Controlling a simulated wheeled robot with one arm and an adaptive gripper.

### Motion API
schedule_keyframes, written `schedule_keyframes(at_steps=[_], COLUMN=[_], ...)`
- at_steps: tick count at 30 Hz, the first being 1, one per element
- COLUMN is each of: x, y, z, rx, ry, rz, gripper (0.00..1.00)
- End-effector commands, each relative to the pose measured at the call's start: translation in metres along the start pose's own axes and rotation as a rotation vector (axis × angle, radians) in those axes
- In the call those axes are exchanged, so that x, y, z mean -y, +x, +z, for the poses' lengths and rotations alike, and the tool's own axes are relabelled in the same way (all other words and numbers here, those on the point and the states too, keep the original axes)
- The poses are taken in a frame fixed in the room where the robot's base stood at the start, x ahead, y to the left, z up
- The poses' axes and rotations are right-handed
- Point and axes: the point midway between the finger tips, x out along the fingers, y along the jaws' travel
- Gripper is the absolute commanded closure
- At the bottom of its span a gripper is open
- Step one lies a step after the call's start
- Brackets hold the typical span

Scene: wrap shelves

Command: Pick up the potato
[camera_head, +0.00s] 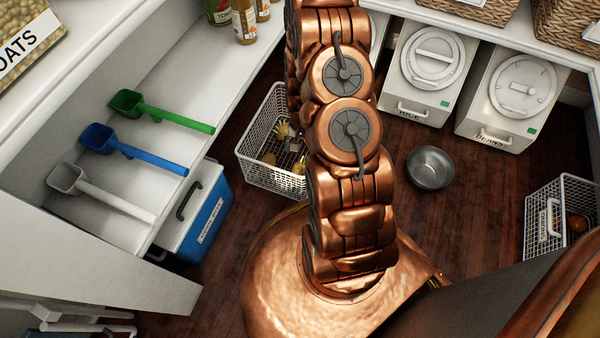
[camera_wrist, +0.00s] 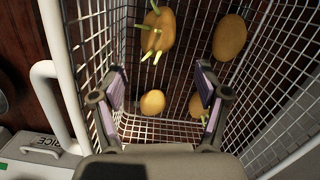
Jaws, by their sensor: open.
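Several yellow-brown potatoes lie in a white wire basket (camera_head: 262,178). In the wrist view one plain potato (camera_wrist: 153,102) shows between my fingers, farther down. A potato with pale sprouts (camera_wrist: 158,35) is at the top middle, and another plain potato (camera_wrist: 230,37) is at the top right. A further potato (camera_wrist: 196,106) is partly hidden by the right finger. My gripper (camera_wrist: 161,80) is open and empty, over the basket (camera_wrist: 88,45). In the head view my arm hides the gripper and part of the basket.
A metal bowl (camera_head: 430,168) stands on the wooden floor right of my arm. White bins labelled rice (camera_head: 425,75) and beans (camera_head: 505,100) stand behind it. A second wire basket (camera_head: 550,215) is at right. A blue cooler (camera_head: 197,220) and scoops are left.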

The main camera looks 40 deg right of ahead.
Motion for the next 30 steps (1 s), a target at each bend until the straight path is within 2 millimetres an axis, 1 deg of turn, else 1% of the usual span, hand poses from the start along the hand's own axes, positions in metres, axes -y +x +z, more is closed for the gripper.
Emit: schedule_keyframes(at_steps=[1, 7, 10, 18, 21, 26, 30], x=[-0.002, -0.003, -0.003, -0.004, -0.003, -0.003, -0.004], y=[0.007, 0.018, 0.028, 0.072, 0.080, 0.086, 0.102], z=[-0.001, -0.004, -0.004, -0.003, -0.004, -0.004, -0.004], rx=[0.000, -0.004, -0.003, 0.000, -0.003, -0.004, -0.003], ry=[0.007, 0.016, 0.015, 0.015, 0.015, 0.015, 0.015], rz=[0.000, -0.002, -0.002, -0.001, -0.002, -0.002, -0.002], gripper=[0.26, 0.26, 0.26, 0.26, 0.26, 0.26, 0.26])
